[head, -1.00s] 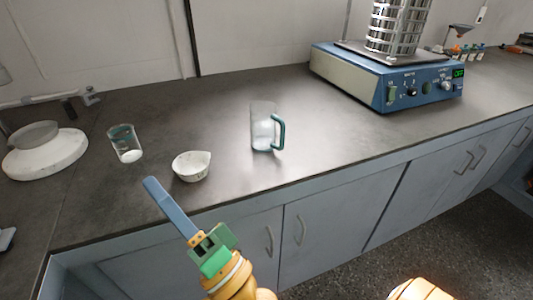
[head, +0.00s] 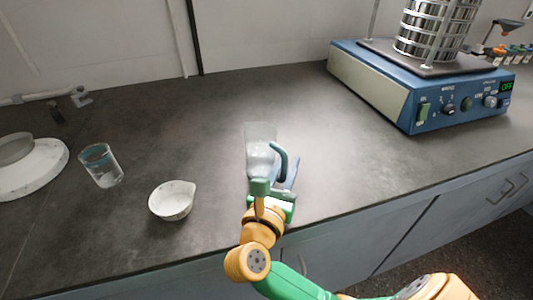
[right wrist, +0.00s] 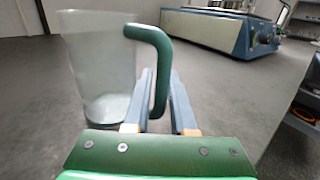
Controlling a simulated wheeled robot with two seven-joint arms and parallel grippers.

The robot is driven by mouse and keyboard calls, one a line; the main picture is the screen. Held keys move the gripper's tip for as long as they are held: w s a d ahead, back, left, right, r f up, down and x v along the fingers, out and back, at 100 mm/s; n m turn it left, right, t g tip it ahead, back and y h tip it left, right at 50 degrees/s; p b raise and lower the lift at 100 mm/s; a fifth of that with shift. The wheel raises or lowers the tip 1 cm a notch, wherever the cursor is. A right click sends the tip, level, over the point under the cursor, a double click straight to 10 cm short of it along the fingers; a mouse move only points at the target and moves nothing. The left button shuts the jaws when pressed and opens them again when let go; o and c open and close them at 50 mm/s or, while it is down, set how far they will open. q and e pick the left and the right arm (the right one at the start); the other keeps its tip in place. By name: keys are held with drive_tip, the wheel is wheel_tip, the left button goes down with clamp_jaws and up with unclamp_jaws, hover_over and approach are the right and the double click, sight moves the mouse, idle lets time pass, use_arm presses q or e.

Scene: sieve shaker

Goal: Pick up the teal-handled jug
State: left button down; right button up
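The jug (head: 259,145) is a clear, pale container with a teal handle (head: 283,160) on its right side, upright on the dark counter. It holds something whitish near its bottom. My right gripper (head: 279,176) is at the jug's near right side, partly covering its base. In the right wrist view the jug (right wrist: 98,62) stands left of the fingers, and its handle (right wrist: 160,60) passes between the two blue-grey fingers (right wrist: 160,95). The fingers look apart around the handle, with a gap beside it; contact is not clear. My left gripper is out of view.
A white bowl (head: 172,201) and a glass beaker (head: 101,166) stand left of the jug. A round white device (head: 35,180) is at far left. The blue sieve shaker (head: 405,95) with its sieve stack (head: 432,30) stands back right. The counter behind the jug is clear.

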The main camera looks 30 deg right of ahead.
drive_tip(key=shift+a, duration=0.1)
clamp_jaws()
idle(1.3)
